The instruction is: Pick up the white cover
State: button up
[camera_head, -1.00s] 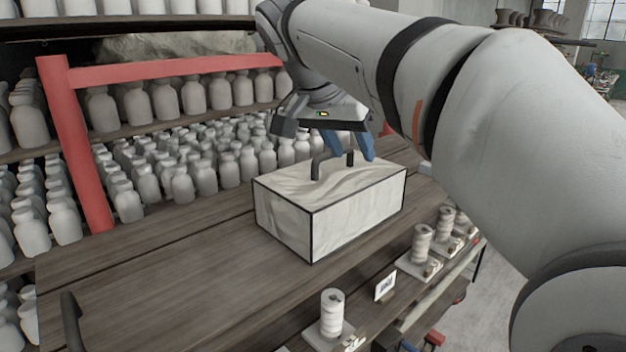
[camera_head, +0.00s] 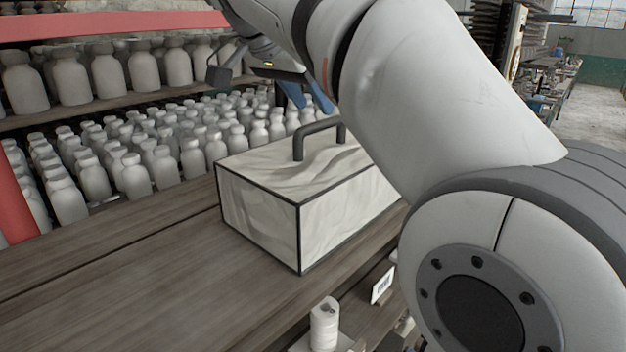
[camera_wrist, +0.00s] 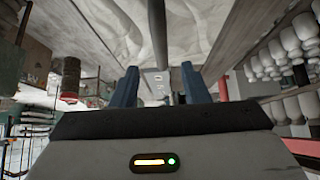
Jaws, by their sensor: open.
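The white cover (camera_head: 255,208) is a box shape with black edges and a wrinkled white surface. It sits upright on the wooden bench top. A dark arched handle (camera_head: 318,130) stands on its top. My gripper (camera_head: 304,98) is open and empty, with blue fingers just above and behind the handle in the head view; my arm hides the cover's right end. In the wrist view the fingers of my gripper (camera_wrist: 159,78) are spread apart. The dark handle (camera_wrist: 157,32) runs in line with the gap between them, in front of the white cover (camera_wrist: 105,22). No contact is visible.
Shelves of pale bottles (camera_head: 130,165) stand behind the bench. A red frame bar (camera_head: 95,24) crosses them. A white spool (camera_head: 324,322) and a small label card (camera_head: 382,284) are along the front edge. The bench top (camera_head: 120,285) left of the cover is clear.

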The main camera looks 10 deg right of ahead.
jog(key=x, duration=0.2)
jog(key=shift+w+d+f, duration=0.1)
jog(key=shift+d+f, duration=0.05)
jog(key=shift+f, duration=0.15)
jog(key=x, duration=0.5)
jog(key=shift+f+p, duration=0.3)
jog(key=shift+p, duration=0.1)
grip_shut()
